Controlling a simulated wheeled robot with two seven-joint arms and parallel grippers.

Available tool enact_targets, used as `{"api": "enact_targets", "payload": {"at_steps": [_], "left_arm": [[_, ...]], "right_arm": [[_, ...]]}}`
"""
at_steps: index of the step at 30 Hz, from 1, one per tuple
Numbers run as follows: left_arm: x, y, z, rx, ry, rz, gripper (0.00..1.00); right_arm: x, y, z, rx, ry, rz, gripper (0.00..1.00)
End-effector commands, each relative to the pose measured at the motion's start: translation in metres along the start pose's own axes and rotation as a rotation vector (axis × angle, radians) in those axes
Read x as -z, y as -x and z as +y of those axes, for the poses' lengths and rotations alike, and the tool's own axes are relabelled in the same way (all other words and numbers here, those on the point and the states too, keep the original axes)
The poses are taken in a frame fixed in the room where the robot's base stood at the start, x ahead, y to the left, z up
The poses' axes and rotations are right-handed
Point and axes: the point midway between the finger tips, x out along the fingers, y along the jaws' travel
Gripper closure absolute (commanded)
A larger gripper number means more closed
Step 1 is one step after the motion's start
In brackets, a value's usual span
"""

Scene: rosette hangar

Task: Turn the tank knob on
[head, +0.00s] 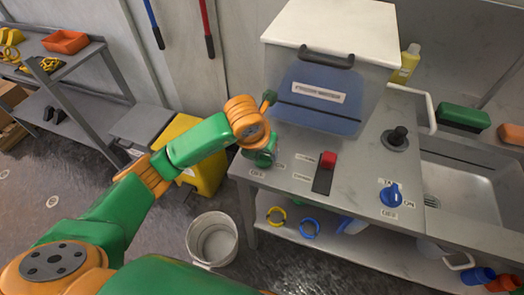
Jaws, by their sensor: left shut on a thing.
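My left gripper (265,154) reaches down to the front left corner of the steel counter (290,180). It is shut on the tank knob there, which the gripper hides almost wholly. Small white labels lie on the counter beside and below it, laid out like the ON and OFF labels of the blue knob. How far the held knob is turned cannot be seen. The tank (330,40), a white box with a blue front panel (318,100), stands just behind the gripper. My right gripper is not in view.
A red switch (328,160), a blue knob (391,194) and a black knob (397,138) are on the counter to the right. A sink (470,170) lies beyond.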

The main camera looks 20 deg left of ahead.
Motion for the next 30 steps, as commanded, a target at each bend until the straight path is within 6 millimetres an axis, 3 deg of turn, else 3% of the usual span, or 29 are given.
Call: {"api": "enact_targets", "payload": {"at_steps": [17, 18, 20, 30], "left_arm": [[-0.0002, 0.0001, 0.0000, -0.010, 0.026, 0.000, 0.93], [-0.0002, 0.0001, 0.0001, -0.010, 0.026, 0.000, 0.27], [-0.0001, 0.0001, 0.0000, -0.010, 0.025, 0.000, 0.11], [-0.0005, 0.0041, -0.0003, -0.009, 0.024, -0.001, 0.07]], "right_arm": [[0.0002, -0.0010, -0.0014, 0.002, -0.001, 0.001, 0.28], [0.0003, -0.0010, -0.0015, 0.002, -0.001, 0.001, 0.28], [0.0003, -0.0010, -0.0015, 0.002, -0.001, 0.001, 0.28], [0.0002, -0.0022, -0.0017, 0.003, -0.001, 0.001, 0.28]]}}
